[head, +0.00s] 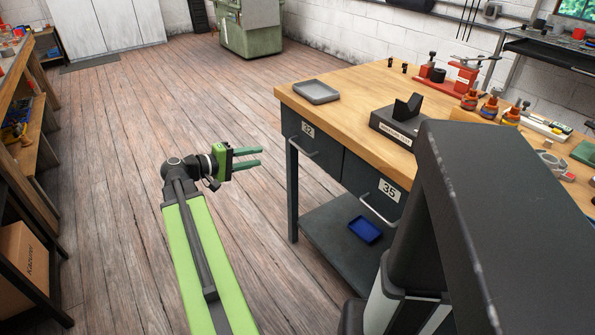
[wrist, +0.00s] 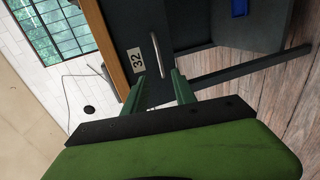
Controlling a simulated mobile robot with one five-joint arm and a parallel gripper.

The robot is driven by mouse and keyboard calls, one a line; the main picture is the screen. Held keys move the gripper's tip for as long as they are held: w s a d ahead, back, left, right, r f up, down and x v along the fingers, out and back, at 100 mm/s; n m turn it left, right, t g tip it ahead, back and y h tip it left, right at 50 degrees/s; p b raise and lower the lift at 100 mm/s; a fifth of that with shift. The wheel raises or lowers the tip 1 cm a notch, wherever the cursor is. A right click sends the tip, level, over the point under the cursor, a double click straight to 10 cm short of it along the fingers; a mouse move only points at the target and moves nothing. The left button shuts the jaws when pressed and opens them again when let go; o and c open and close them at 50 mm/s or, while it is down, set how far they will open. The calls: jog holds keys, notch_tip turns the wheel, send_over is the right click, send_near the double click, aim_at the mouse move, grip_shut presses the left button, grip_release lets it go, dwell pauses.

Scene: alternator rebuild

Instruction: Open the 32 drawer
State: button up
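The 32 drawer (head: 313,141) is the dark left drawer at the near side of the wooden workbench, and it looks closed. Its label reads 32, and a pale bar handle (head: 302,149) sits below the label. In the wrist view the 32 label (wrist: 136,60) and the handle (wrist: 156,54) lie ahead, just beyond the fingertips. My gripper (head: 261,157) has green fingers, open and empty, pointing at the drawer front. It is left of the handle with a gap between. In the wrist view the two fingers of my gripper (wrist: 159,78) stand apart.
The 35 drawer (head: 375,191) with its own handle is right of the 32 drawer. A blue tray (head: 365,230) lies on the bench's lower shelf (head: 330,235). A grey tray (head: 316,92) sits on the benchtop (head: 345,88). The wooden floor (head: 130,125) left of the bench is clear.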

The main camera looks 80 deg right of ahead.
aim_at(298, 148)
jog(key=b+x, duration=0.3)
jog(key=x, duration=1.4)
jog(key=shift+s+d, duration=0.2)
jog(key=shift+s, duration=0.1)
grip_shut()
dwell(0.5)
